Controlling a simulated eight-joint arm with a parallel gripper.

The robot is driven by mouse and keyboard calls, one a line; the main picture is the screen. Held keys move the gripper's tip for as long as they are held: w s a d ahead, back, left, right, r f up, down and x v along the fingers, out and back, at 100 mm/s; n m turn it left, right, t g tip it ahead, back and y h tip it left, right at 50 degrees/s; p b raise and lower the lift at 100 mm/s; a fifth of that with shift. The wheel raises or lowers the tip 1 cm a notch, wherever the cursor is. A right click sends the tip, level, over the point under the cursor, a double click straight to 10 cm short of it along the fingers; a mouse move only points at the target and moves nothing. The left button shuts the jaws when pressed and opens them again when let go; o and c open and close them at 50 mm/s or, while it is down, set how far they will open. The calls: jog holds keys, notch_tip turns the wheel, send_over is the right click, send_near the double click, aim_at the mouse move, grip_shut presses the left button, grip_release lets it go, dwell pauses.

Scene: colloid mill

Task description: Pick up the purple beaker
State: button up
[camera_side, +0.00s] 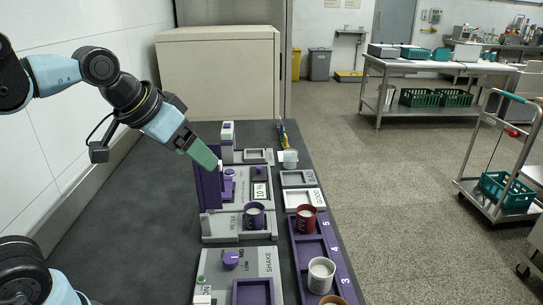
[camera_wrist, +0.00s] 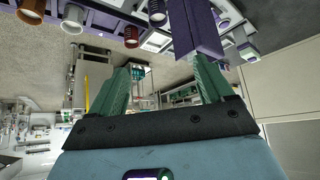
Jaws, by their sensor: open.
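The purple beaker (camera_side: 254,216) stands upright on the grey mixer platform in the side view, with pale contents at its open top. It also shows at the top of the wrist view (camera_wrist: 157,12), partly cut off by the frame edge. My gripper (camera_side: 215,164) is above and behind the beaker to the left, close to the upper edge of an upright purple panel (camera_side: 208,180). In the wrist view, my two green fingers (camera_wrist: 160,65) are spread apart with nothing held between them. The panel (camera_wrist: 192,25) shows near the right finger; contact cannot be told.
A dark red beaker (camera_side: 306,218), a white beaker (camera_side: 321,275) and a copper beaker (camera_side: 333,300) stand in the numbered purple rack (camera_side: 312,248) to the right. A purple knob (camera_side: 231,260) is on the shaker station in front. The dark bench (camera_side: 140,220) is clear at left.

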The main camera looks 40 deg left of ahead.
jog(key=w+n, duration=0.1)
jog(key=w, duration=0.1)
jog(key=n+g+y, duration=0.3)
jog(key=n+g, duration=0.1)
jog(key=n, duration=0.4)
send_over(254, 210)
jog(key=s+d, duration=0.3)
jog(key=d, duration=0.1)
notch_tip(254, 210, down, 18)
jog(key=shift+w+a+r, duration=0.1)
jog(key=shift+r, duration=0.15)
jog(key=shift+a+x, duration=0.25)
jog(key=shift+x, duration=1.1)
jog(key=shift+a+x, duration=0.2)
jog(key=shift+x, duration=1.1)
jog(key=shift+r, duration=0.1)
jog(key=shift+c, duration=0.4)
jog(key=c, duration=1.1)
